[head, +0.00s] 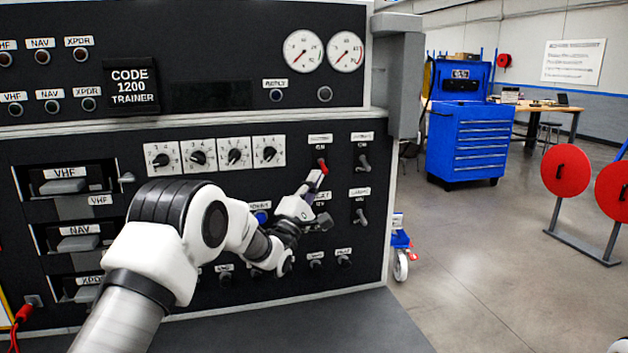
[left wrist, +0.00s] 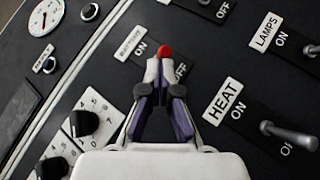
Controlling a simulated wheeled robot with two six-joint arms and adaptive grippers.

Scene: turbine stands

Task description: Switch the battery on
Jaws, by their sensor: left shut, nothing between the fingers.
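My left gripper (head: 315,180) is shut and empty, with its fingertips right at a red-tipped toggle switch (head: 322,166) on the black panel. In the left wrist view the closed fingertips (left wrist: 160,66) point at the red tip (left wrist: 165,50), which shows just beyond them. The small label (left wrist: 129,42) beside it is blurred, with ON and OFF markings next to the switch. The fingers hide the lever's base, so I cannot tell its position or whether they touch it.
A grey toggle (head: 363,162) stands to the right, another (head: 361,215) below it. The HEAT switch (left wrist: 290,135) is close to the fingers. Several rotary knobs (head: 235,157) lie to the left. Open floor lies right of the panel, before a blue tool cabinet (head: 468,142).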

